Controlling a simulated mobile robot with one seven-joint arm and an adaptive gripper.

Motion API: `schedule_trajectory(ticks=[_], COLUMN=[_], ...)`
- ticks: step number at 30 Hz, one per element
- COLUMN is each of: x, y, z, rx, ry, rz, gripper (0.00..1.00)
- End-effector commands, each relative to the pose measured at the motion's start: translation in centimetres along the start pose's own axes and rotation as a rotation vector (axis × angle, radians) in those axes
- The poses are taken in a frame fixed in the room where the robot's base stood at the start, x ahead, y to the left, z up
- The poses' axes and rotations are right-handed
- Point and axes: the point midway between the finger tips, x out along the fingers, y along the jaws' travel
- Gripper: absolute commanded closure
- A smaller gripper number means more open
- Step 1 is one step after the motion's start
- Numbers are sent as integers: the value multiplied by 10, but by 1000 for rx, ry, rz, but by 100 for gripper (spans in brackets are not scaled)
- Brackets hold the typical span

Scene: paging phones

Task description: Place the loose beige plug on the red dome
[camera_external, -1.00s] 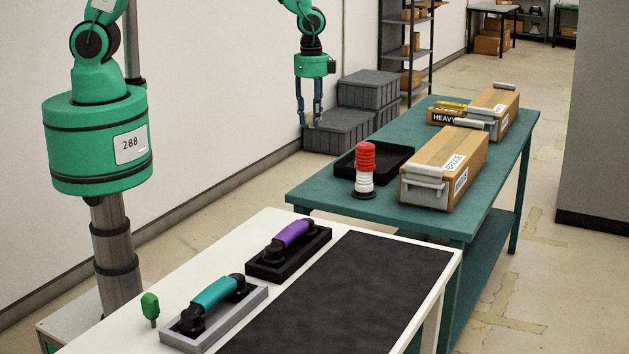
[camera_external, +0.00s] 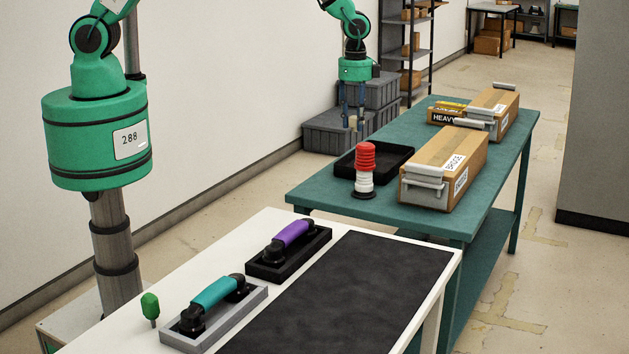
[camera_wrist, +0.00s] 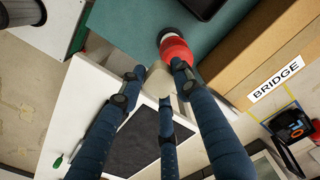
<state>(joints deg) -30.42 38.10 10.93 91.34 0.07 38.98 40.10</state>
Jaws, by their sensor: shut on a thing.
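The red dome (camera_external: 365,152) tops a red and white beacon standing upright on the teal table. In the wrist view the dome (camera_wrist: 175,49) shows beyond the fingertips, partly covered by one finger. My gripper (camera_external: 353,122) is up to the left of the dome in the external view, fingers pointing down. It is shut on the beige plug (camera_wrist: 158,79), which sits between the dark blue fingers. The plug also shows small and pale between the fingertips in the external view (camera_external: 352,122). In the wrist view, plug and dome appear close together, but the external view shows them apart.
A black tray (camera_external: 345,163) lies behind the beacon, and a cardboard box (camera_external: 468,164) with grey handles stands to its right. The white table (camera_external: 255,222) in front holds a purple handset (camera_external: 292,233), a teal handset (camera_external: 214,294) and a green-handled tool (camera_external: 150,306).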

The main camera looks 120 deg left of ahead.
Motion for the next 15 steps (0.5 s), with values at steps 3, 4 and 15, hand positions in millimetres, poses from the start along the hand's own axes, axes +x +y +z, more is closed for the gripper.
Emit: schedule_trajectory(ticks=[3,4,15], x=[2,2,4], y=[-10,-11,-20], z=[-12,-14,-25], rx=[0,0,0], ry=[-1,-1,0], rz=[0,1,0], gripper=[100,100,100])
